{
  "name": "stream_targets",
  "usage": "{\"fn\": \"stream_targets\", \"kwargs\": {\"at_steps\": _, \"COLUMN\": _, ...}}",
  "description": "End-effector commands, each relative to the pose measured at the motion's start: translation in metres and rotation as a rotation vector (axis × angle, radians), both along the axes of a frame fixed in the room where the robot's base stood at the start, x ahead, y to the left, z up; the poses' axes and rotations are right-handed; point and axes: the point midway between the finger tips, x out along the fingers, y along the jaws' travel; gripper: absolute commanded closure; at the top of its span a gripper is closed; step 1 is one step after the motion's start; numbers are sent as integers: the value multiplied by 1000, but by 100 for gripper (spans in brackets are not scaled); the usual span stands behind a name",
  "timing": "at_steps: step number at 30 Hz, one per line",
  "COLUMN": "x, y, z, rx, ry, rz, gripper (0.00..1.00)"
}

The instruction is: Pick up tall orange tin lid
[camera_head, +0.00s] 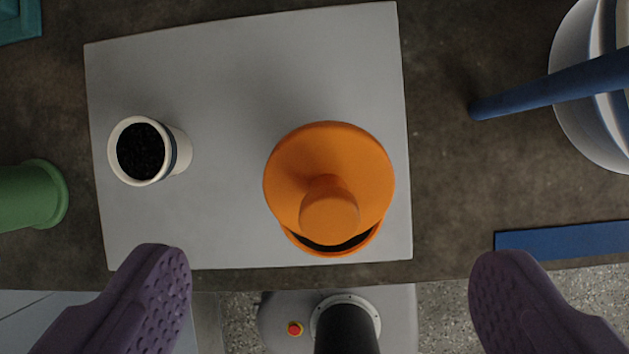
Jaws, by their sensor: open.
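The orange tin lid (350,160) is a round disc with a tall knob (330,215) on top. It sits on an orange tin (338,248), shifted or tilted so that a dark gap shows along the tin's near rim. The tin stands on a light grey board (230,90), towards its right near corner. My gripper (328,290) shows as two purple fingers, wide apart and empty, at the lower left and lower right. The knob lies between them across the picture and farther up. Most of the tin's body is hidden under the lid.
A white cup (180,150) with dark contents stands on the board's left. A green object (35,195) is at the left edge, a teal one (20,22) top left. A striped white-blue vessel (580,120), a blue bar (550,88) and a flat blue strip (565,240) lie right.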

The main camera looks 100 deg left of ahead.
Motion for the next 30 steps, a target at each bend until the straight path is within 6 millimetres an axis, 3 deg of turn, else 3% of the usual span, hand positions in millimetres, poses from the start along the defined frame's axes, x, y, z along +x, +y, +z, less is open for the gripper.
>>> {"fn": "stream_targets", "kwargs": {"at_steps": 10, "x": 17, "y": -10, "z": -49, "rx": 1, "ry": 1, "rz": 2, "gripper": 7}}
{"fn": "stream_targets", "kwargs": {"at_steps": 18, "x": 20, "y": -12, "z": -51, "rx": -1, "ry": 0, "rz": 2, "gripper": 7}}
{"fn": "stream_targets", "kwargs": {"at_steps": 26, "x": 20, "y": -12, "z": -51, "rx": -1, "ry": -1, "rz": 2, "gripper": 66}}
{"fn": "stream_targets", "kwargs": {"at_steps": 30, "x": 20, "y": -12, "z": -51, "rx": -1, "ry": -1, "rz": 2, "gripper": 67}}
